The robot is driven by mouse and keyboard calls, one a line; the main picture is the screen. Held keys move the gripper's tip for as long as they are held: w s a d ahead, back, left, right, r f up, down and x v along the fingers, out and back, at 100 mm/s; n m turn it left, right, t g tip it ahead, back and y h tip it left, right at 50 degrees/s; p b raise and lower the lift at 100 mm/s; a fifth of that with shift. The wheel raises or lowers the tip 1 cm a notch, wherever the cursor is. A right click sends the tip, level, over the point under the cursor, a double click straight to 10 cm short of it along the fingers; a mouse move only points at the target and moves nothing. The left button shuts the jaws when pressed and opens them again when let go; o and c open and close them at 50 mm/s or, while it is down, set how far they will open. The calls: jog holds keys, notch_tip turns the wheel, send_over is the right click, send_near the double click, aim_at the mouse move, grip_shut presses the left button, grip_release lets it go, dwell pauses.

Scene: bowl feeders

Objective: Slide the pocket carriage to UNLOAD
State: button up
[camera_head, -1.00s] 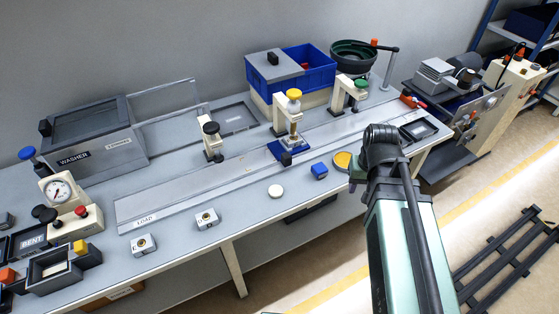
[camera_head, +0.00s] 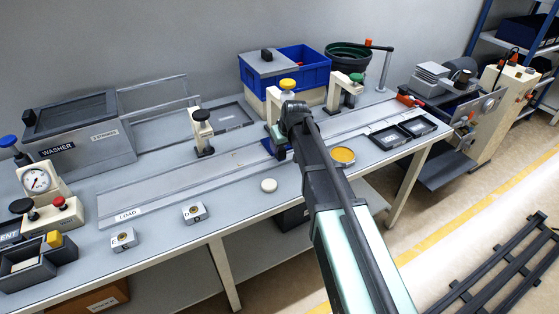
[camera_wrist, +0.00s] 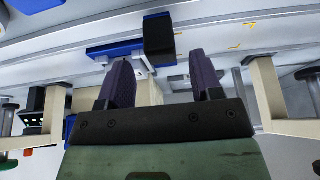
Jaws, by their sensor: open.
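The pocket carriage (camera_head: 271,147) is a blue base on the long grey rail (camera_head: 180,178), under the yellow-capped station. My arm covers most of it in the head view. In the wrist view a blue plate (camera_wrist: 112,48), which looks like the carriage, lies above and beyond my fingers, with a dark blue-black block (camera_wrist: 158,38) at its end. My gripper (camera_wrist: 164,75) is open, its two dark fingers apart with nothing held. The block lies beyond the fingertips, roughly in line with the gap. The rail's LOAD end (camera_head: 129,214) is at left; I see no UNLOAD label.
The yellow-capped station (camera_head: 288,87) and green-capped station (camera_head: 356,79) stand over the rail; a black-capped one (camera_head: 202,130) stands left. A white disc (camera_head: 268,185), a yellow round dish (camera_head: 342,156) and black trays (camera_head: 390,137) lie along the front side.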

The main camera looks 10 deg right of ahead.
aim_at(281, 149)
jog(key=b+x, duration=0.2)
jog(key=x, duration=0.2)
jog(key=shift+w+f+b, duration=0.1)
jog(key=shift+f+b, duration=0.2)
jog(key=shift+f, duration=0.05)
jog(key=shift+a+r, duration=0.1)
jog(key=shift+r, duration=0.1)
jog(key=shift+c, duration=0.4)
grip_shut()
